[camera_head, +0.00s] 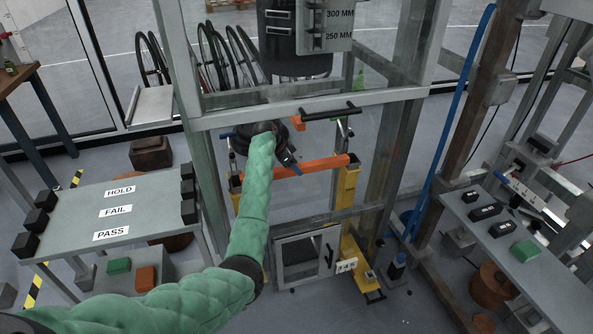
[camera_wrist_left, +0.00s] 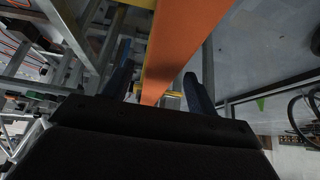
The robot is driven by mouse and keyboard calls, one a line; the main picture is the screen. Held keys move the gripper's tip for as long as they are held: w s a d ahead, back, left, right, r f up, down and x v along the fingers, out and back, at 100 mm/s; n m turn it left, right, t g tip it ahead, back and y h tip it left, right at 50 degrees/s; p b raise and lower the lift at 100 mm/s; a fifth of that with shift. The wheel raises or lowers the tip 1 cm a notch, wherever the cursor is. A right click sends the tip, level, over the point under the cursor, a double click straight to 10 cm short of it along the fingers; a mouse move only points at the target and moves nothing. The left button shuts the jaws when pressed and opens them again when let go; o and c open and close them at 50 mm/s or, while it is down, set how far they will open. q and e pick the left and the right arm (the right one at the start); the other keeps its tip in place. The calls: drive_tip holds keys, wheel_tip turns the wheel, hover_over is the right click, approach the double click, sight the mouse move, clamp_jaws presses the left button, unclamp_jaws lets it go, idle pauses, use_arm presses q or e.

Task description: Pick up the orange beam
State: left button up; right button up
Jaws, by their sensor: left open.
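The orange beam (camera_head: 322,164) lies roughly level across the yellow uprights (camera_head: 347,185) of the test frame in the head view. My left gripper (camera_head: 291,163), at the end of the green padded arm, is at the beam's middle and hides part of it. In the left wrist view the beam (camera_wrist_left: 183,40) runs between the two dark fingers of my left gripper (camera_wrist_left: 157,85). The fingers are apart, one on each side of the beam. Gaps show beside the beam, but contact near the palm is hard to tell. My right gripper is not in view.
A grey metal frame (camera_head: 290,112) with a black-handled bar (camera_head: 331,113) stands around the beam. A table marked HOLD, FAIL and PASS (camera_head: 150,190) is at left. A grey bench (camera_head: 535,270) and a blue hose (camera_head: 455,115) are at right.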

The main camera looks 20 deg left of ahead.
use_arm(q)
drive_tip(key=shift+x, duration=0.75)
clamp_jaws()
drive_tip(key=shift+w+r, duration=0.1)
drive_tip(key=shift+r, duration=0.05)
drive_tip(key=shift+r, duration=0.1)
